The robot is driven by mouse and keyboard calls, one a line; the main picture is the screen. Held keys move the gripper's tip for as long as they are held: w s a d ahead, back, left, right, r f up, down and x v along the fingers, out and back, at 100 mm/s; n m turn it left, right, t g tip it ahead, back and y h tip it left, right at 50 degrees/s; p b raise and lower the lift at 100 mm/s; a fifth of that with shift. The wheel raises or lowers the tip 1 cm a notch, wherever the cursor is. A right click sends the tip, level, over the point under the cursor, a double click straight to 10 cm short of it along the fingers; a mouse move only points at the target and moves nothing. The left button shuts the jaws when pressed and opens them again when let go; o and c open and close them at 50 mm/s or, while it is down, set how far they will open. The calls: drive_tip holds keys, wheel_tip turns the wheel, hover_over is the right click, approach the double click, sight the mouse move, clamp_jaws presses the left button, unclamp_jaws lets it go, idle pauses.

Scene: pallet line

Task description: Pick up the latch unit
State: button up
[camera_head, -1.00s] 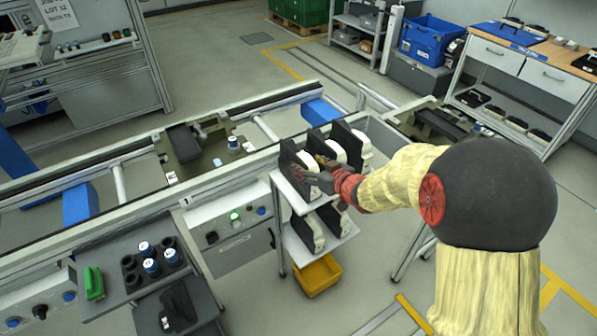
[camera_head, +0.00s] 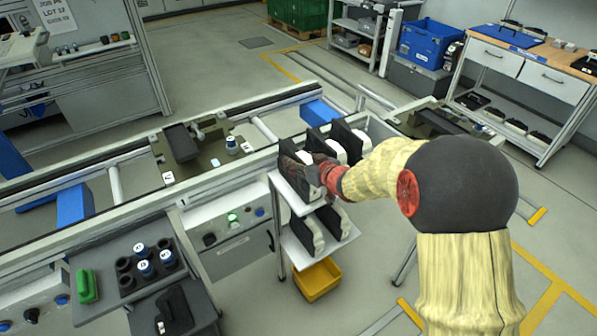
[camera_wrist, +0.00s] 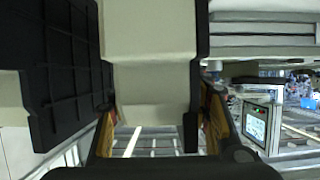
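Several latch units, each a black ribbed plate with a cream body, stand upright in a row on the upper shelf of a small rack. The nearest one (camera_head: 287,147) is partly hidden behind my gripper (camera_head: 303,168); two more (camera_head: 334,150) stand behind it to the right. In the wrist view, a unit's cream body (camera_wrist: 150,60) lies between the two fingers of my gripper (camera_wrist: 160,118), with a black plate (camera_wrist: 62,75) at left. The fingers are close to its sides; whether they press on it cannot be told.
More units (camera_head: 308,234) stand on the rack's lower shelf (camera_head: 300,258), above a yellow bin (camera_head: 316,279). The conveyor rail (camera_head: 230,172) runs behind the rack. A stand with blue-and-white cylinders (camera_head: 145,268) is at left. Floor to the right is open.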

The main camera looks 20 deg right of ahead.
clamp_jaws()
idle(0.5)
